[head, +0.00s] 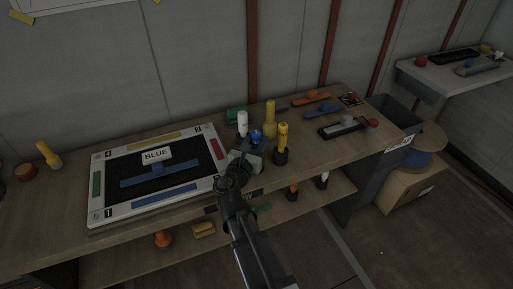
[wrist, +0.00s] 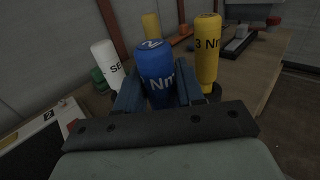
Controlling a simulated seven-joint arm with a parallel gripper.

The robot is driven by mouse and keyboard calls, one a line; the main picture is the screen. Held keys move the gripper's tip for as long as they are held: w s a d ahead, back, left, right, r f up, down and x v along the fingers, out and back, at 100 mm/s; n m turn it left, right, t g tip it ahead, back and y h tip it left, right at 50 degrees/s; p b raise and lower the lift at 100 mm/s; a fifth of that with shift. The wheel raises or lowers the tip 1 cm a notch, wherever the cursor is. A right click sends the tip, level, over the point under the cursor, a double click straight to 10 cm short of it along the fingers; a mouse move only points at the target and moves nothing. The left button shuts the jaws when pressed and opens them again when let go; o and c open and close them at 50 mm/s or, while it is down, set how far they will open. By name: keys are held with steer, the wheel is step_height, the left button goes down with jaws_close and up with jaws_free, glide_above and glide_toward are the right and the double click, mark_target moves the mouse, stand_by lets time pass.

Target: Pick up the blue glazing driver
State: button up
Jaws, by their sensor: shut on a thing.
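The blue glazing driver (wrist: 156,72) stands between the two fingers of my gripper (wrist: 168,96) in the wrist view, with pale lettering on its side and a mark on its top. My gripper is shut on it. In the head view the blue driver (head: 256,137) shows at the end of my arm, and my gripper (head: 252,148) is low over the bench near its front edge. The lower part of the driver is hidden by the gripper, so I cannot tell whether it is clear of its holder.
A white driver (head: 242,122) stands close on the left, a yellow one (head: 282,138) close on the right, another yellow one (head: 269,118) behind. A white-framed board (head: 219,160) with a BLUE sign (head: 156,154) lies left. A grey bin (head: 392,118) stands at the bench's right end.

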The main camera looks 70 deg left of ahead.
jaws_close()
steer(key=shift+r, duration=0.1)
step_height(320, 180, up, 10)
steer(key=shift+f, duration=0.1)
stand_by(0.5)
